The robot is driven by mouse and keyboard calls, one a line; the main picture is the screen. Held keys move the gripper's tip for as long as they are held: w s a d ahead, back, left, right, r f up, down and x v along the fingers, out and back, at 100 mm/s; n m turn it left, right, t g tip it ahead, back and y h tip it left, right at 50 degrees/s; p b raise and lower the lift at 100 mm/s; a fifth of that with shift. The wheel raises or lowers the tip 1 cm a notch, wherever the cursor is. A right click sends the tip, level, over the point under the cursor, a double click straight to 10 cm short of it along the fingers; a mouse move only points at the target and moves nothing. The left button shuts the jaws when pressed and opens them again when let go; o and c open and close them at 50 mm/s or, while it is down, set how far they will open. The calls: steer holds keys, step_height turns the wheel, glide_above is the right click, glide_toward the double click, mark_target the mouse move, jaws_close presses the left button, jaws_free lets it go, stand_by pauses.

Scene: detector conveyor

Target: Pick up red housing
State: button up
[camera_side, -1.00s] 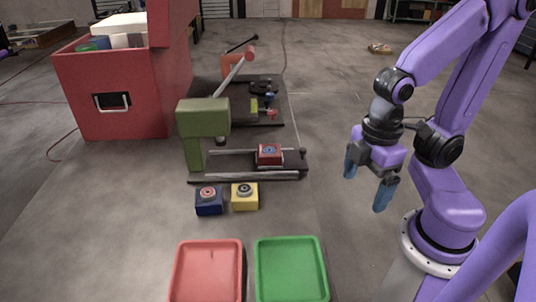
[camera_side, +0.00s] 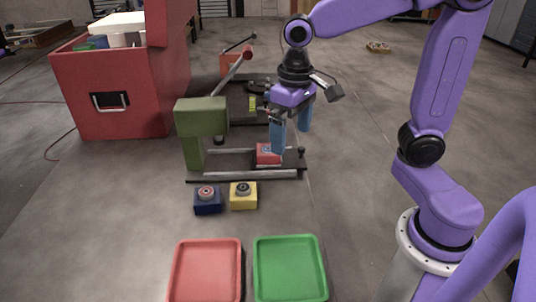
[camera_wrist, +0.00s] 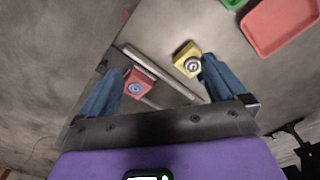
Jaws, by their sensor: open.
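The red housing (camera_side: 263,158) sits on the dark railed conveyor base (camera_side: 225,160), partly hidden by one of my blue fingers. In the wrist view, the red housing (camera_wrist: 140,80) shows a round blue-grey centre and lies between the fingers, closer to the left one. My gripper (camera_side: 291,140) is open and empty, pointing down above and just right of the housing. The wrist view also shows my gripper (camera_wrist: 162,72) with its fingers wide apart. I cannot tell the exact height gap.
An olive press-like stand (camera_side: 200,118) with a red-tipped lever rises just left of the housing. A blue housing (camera_side: 207,206) and a yellow housing (camera_side: 243,202) stand in front. A red tray (camera_side: 206,270) and a green tray (camera_side: 290,268) lie nearer. A large red toolbox (camera_side: 120,95) stands behind left.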

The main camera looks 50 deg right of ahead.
steer(key=w+d+r+m, duration=0.2)
steer(key=w+d+m, duration=0.1)
steer(key=w+m, duration=0.3)
steer(key=r+m, duration=0.1)
steer(key=m, duration=0.3)
glide_above(268, 148)
step_height(268, 148, down, 11)
steer(key=shift+w+f, duration=0.1)
steer(key=shift+a+f, duration=0.1)
steer(key=shift+f, duration=2.65)
steer(key=c, duration=1.6)
steer(key=shift+o, duration=0.2)
steer(key=shift+r, duration=0.1)
steer(key=shift+r, duration=0.1)
